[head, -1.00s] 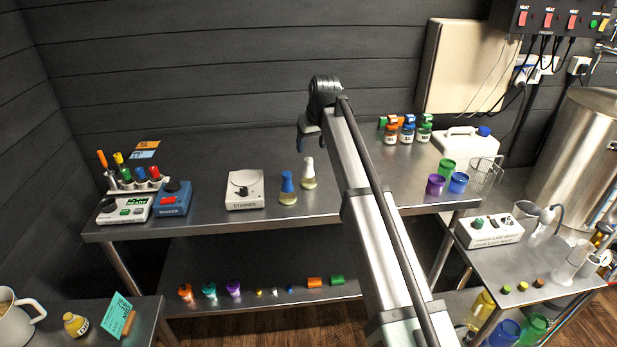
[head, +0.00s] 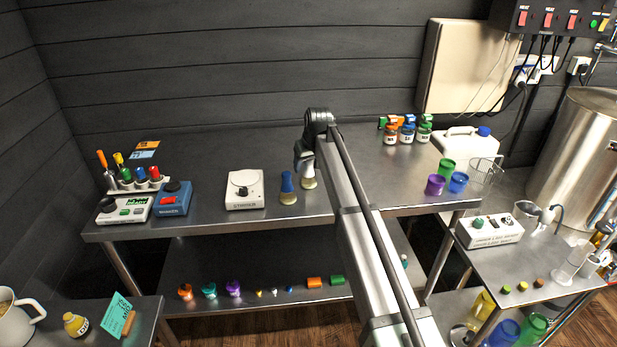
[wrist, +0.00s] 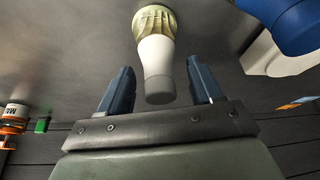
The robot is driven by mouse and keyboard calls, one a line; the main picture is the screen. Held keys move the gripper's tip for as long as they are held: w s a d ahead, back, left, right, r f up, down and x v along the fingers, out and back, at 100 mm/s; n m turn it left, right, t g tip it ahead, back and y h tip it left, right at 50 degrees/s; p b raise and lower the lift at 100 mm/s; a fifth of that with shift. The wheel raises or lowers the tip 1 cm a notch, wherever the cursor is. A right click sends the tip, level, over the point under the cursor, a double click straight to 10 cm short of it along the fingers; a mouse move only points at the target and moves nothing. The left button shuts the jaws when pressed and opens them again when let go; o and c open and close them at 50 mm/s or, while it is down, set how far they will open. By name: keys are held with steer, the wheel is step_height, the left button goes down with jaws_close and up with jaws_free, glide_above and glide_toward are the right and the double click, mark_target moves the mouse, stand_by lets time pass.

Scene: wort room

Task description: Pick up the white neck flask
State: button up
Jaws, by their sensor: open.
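The white neck flask (head: 308,181) stands upright on the steel table, with a pale yellow-green base; my arm's end hides its top in the head view. In the wrist view the white neck flask (wrist: 156,62) has its white neck pointing between my fingers. My gripper (wrist: 160,84) is open, one dark blue finger on each side of the neck, with gaps showing on both sides. In the head view my gripper (head: 304,160) is over the flask. A blue neck flask (head: 288,187) stands close to its left.
The blue neck flask also shows large at the wrist view's upper right (wrist: 290,22). A white stirrer (head: 245,190) stands further left. Small jars (head: 407,134) and purple, green and blue cups (head: 436,184) stand to the right. The table left of the stirrer holds a blue device (head: 172,198).

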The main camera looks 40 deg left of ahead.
steer(key=c, duration=1.2)
jaws_close()
steer(key=shift+r, duration=0.25)
steer(key=r, duration=0.9)
steer(key=shift+s+a, duration=0.3)
steer(key=s+a+r+n+g, duration=0.1)
steer(key=s+a+n, duration=0.3)
steer(key=s+a, duration=1)
steer(key=shift+a+r+n+g, duration=0.3)
steer(key=shift+r+g, duration=0.1)
steer(key=shift+r, duration=0.2)
